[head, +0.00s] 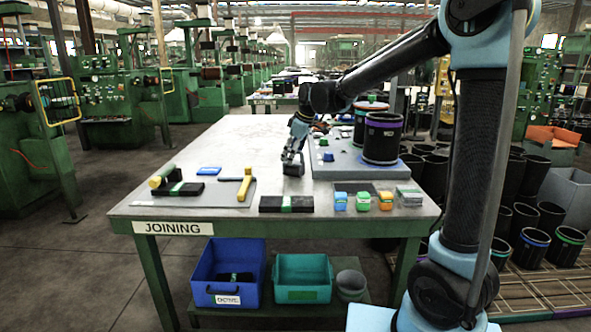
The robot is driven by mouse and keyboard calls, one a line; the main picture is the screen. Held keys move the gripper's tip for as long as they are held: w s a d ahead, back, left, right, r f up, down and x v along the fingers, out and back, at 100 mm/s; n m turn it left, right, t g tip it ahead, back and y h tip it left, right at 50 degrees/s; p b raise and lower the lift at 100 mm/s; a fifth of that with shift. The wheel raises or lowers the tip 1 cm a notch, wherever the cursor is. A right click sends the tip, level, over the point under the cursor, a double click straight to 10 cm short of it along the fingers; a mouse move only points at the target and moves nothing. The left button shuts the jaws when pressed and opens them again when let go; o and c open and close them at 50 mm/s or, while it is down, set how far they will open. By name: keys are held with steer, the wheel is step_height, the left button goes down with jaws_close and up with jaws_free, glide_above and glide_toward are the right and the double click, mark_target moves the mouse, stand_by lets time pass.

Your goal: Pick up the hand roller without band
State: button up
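A yellow-handled tool (244,187) with a pale bar across its end, looking like a hand roller, lies on a grey mat (214,200) at the table's left. A second yellow tool (161,177) with a dark green part lies at the mat's left end, by a black block with a green band (179,189). I cannot tell for sure which is the roller without band. My gripper (293,166) points down over the table's middle, right of the mat and apart from both tools. Its fingers look dark and small; their opening is unclear.
The table (235,145) holds a blue piece (209,170), a black block (286,204), small coloured boxes (362,201) and a raised grey board (340,165) with black sleeves (382,140). Blue (228,270) and teal (302,277) bins stand below. The table's back left is clear.

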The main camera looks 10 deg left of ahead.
steer(key=shift+w+d+x, duration=0.1)
steer(key=shift+x, duration=1.25)
steer(key=shift+w+d+x, duration=0.1)
steer(key=shift+x, duration=1.3)
steer(key=c, duration=1.6)
step_height(320, 180, up, 18)
steer(key=shift+r, duration=0.1)
